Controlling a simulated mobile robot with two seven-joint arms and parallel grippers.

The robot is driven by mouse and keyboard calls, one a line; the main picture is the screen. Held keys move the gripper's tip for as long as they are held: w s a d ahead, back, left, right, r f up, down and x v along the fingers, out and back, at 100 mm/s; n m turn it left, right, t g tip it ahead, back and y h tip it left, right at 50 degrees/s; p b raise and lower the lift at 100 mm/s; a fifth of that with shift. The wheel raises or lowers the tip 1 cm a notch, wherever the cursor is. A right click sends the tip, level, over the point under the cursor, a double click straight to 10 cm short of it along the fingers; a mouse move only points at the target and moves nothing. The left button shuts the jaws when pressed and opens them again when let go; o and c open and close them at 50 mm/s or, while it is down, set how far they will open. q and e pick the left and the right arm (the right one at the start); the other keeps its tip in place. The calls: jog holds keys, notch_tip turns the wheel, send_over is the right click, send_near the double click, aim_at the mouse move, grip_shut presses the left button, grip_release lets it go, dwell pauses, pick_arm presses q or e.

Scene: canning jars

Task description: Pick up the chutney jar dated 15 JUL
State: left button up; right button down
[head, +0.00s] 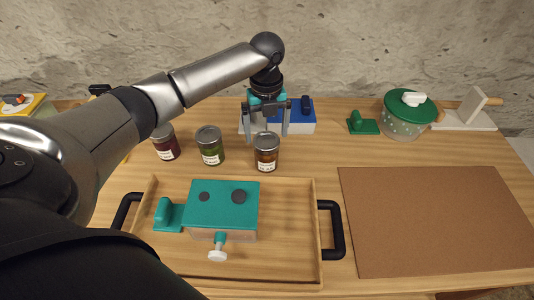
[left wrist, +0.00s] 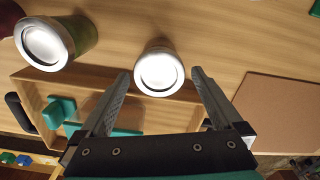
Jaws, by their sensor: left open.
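Three lidded jars with white labels stand in a row on the table: a dark red jar (head: 166,146), a green jar (head: 210,147) and an amber-brown jar (head: 266,153). The label print is too small to read, so I cannot tell which is dated 15 JUL. My left gripper (head: 267,138) is open, fingers down, at the amber-brown jar's far side. In the left wrist view the gripper (left wrist: 158,74) has its fingertips on either side of that jar's silver lid (left wrist: 159,70), with gaps visible. The green jar (left wrist: 79,35) is at the upper left there. My right gripper is not in view.
A wooden tray (head: 168,272) with black handles holds a teal-topped box (head: 224,203) in front of the jars. A brown board (head: 440,220) lies at right. A blue box (head: 299,117) stands behind the gripper. A green-lidded pot (head: 405,120) stands back right.

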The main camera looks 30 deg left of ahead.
pick_arm(q)
jog(key=shift+s+d+f+b, duration=0.1)
jog(key=shift+s+f+b, duration=0.1)
jog(key=shift+f, duration=1.6)
jog(key=shift+s+d+f+b, duration=0.1)
jog(key=shift+f+b, duration=0.05)
jog(key=shift+f, duration=1.6)
jog(key=shift+c, duration=0.2)
jog(key=shift+a, duration=0.1)
jog(key=c, duration=1.5)
jog(key=shift+r, duration=0.1)
grip_shut()
jog(key=shift+w+r, duration=0.1)
jog(key=shift+r, duration=0.05)
